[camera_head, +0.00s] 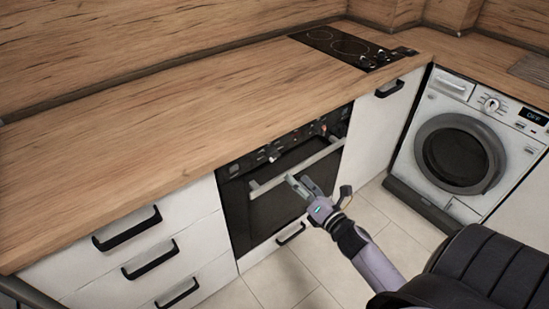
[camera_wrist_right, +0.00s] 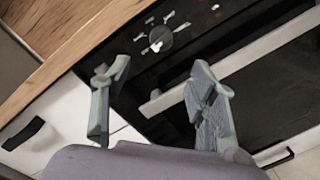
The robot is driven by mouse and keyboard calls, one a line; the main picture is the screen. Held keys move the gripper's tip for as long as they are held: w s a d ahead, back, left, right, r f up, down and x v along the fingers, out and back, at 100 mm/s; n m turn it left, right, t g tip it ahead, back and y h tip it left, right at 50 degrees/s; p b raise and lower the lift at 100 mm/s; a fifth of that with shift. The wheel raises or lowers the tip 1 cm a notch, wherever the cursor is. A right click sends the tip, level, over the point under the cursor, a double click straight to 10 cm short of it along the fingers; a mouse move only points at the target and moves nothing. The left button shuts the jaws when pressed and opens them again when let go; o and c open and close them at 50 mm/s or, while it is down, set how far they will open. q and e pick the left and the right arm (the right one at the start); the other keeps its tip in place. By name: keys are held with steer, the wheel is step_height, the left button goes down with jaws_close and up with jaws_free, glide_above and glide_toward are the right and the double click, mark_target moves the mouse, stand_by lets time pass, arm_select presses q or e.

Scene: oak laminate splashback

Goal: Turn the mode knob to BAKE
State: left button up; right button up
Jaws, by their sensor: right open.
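The built-in oven (camera_head: 262,205) has a black control panel (camera_head: 245,166) under the counter edge. A knob (camera_head: 273,156) sits on the panel's middle-left part, and another knob (camera_head: 323,130) sits further right. In the right wrist view a round knob (camera_wrist_right: 156,41) shows with pale markings around it; the lettering and the pointer setting are too small to read. My right gripper (camera_head: 298,184) is open and empty in front of the oven handle. In the wrist view its two fingers (camera_wrist_right: 155,105) are spread apart, clear of the knob. My left gripper is not in view.
The oven's pale bar handle (camera_head: 268,186) crosses the door behind my right gripper. The wooden countertop (camera_head: 150,120) overhangs the panel. A hob (camera_head: 345,46) lies on it. White drawers (camera_head: 140,250) stand left and a washing machine (camera_head: 462,150) right. The tiled floor in front is clear.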

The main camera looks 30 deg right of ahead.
mark_target(276, 158)
steer(key=w, duration=1.2)
steer(key=shift+d+p, duration=0.1)
steer(key=shift+p, duration=0.25)
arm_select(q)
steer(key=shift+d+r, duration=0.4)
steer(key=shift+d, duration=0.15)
arm_select(e)
steer(key=c, duration=1.2)
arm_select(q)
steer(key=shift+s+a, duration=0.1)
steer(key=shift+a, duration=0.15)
arm_select(e)
steer(key=shift+o, duration=0.2)
